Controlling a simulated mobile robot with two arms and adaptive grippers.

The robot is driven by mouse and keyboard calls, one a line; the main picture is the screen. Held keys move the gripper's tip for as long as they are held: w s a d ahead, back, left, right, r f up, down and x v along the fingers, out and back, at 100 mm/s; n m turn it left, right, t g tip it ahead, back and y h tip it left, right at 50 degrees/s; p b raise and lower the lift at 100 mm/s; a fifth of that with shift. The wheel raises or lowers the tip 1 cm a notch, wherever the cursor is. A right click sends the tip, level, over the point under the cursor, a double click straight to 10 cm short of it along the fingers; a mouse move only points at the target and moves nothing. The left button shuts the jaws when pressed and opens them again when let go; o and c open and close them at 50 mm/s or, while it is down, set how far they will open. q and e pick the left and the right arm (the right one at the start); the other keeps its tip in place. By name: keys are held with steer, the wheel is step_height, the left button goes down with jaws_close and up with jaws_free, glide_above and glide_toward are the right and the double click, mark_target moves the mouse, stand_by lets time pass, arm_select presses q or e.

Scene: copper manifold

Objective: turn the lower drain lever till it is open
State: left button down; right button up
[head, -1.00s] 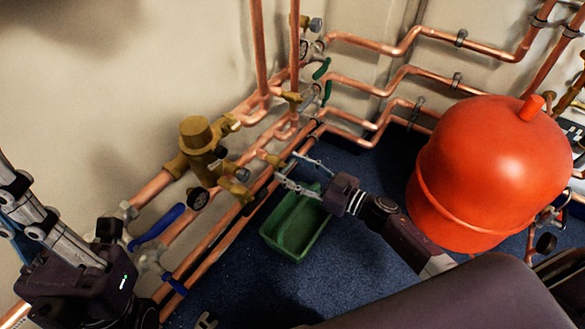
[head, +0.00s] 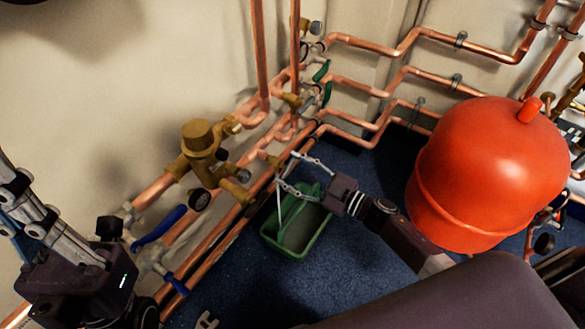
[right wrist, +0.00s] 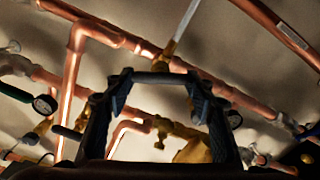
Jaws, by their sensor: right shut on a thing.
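My right gripper (head: 288,172) reaches in beside the low copper pipes, above a green tray. In the right wrist view its two dark fingers (right wrist: 160,82) stand apart with a short grey bar (right wrist: 160,77) between their tips. The gripper is shut on this bar, which seems to be the lower drain lever. In the head view the lever cannot be made out at the fingers. How far it is turned cannot be told. My left gripper (head: 28,205) is at the left edge, its fingers partly cut off.
The green tray (head: 275,245) stands on the blue floor. A brass valve (head: 205,150), a blue handle (head: 158,228) and copper pipes (head: 222,243) line the wall. A large red tank (head: 490,170) stands right of my right arm. Floor below the tray is clear.

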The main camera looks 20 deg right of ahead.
steer(key=n, duration=0.3)
steer(key=shift+n, duration=0.4)
steer(key=n, duration=0.2)
steer(key=shift+f+n, duration=0.1)
steer(key=shift+n, duration=0.2)
steer(key=shift+s+f+n+b, duration=0.1)
steer(key=shift+n+b, duration=0.35)
steer(key=shift+n, duration=1.2)
steer(key=shift+f+n+b, duration=0.1)
steer(key=shift+n+b, duration=0.3)
steer(key=shift+n, duration=1.25)
steer(key=o, duration=1.2)
steer(key=shift+r, duration=0.1)
steer(key=shift+c, duration=0.2)
steer(key=shift+s, duration=0.1)
steer(key=v, duration=1.1)
steer(key=shift+s+d, duration=0.3)
